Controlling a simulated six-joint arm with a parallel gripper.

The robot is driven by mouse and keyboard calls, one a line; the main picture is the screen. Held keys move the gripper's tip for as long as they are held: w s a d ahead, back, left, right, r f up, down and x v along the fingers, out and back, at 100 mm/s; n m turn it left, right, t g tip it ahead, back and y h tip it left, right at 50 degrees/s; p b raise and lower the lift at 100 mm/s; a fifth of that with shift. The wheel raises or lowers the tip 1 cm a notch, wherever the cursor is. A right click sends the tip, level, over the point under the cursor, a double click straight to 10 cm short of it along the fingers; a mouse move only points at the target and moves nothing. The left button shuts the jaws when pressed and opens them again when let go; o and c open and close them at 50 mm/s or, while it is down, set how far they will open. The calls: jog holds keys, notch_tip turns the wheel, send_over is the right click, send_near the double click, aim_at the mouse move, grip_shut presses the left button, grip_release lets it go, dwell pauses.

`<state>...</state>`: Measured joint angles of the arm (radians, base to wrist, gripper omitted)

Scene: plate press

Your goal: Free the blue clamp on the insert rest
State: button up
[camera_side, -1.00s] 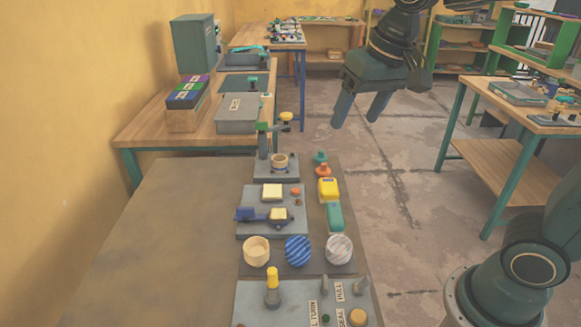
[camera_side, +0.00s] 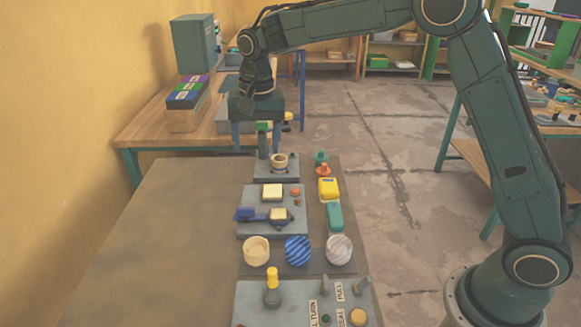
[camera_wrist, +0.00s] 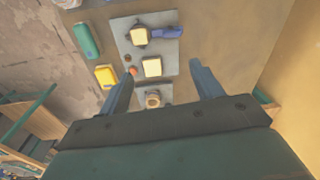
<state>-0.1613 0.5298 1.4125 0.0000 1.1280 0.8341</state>
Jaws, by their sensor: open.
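The blue clamp (camera_side: 246,214) lies across the left part of the grey insert rest (camera_side: 249,195), its bar reaching to a cream block (camera_side: 279,214). Another cream block (camera_side: 272,191) sits behind it on the same plate. In the wrist view the blue clamp (camera_wrist: 167,33) shows beside a cream block (camera_wrist: 139,36) at the top. My gripper (camera_side: 257,143) is open and empty, pointing down over the far end of the table, behind the insert rest. It partly hides the green-topped post there. In the wrist view its fingers (camera_wrist: 161,75) stand wide apart.
A small station with a cream ring (camera_side: 279,160) stands near my fingers. Yellow (camera_side: 328,188) and teal (camera_side: 335,216) blocks lie right of the insert rest. Several round pieces and a control panel (camera_side: 250,300) are nearer. The table's left side is clear.

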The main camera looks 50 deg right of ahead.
jog(key=m, duration=0.1)
send_over(245, 208)
notch_tip(245, 208, down, 6)
jog(key=shift+f+g, duration=0.15)
jog(key=shift+g, duration=0.25)
jog(key=shift+f, duration=0.1)
jog(key=shift+f, duration=6.75)
jog(key=c, duration=1)
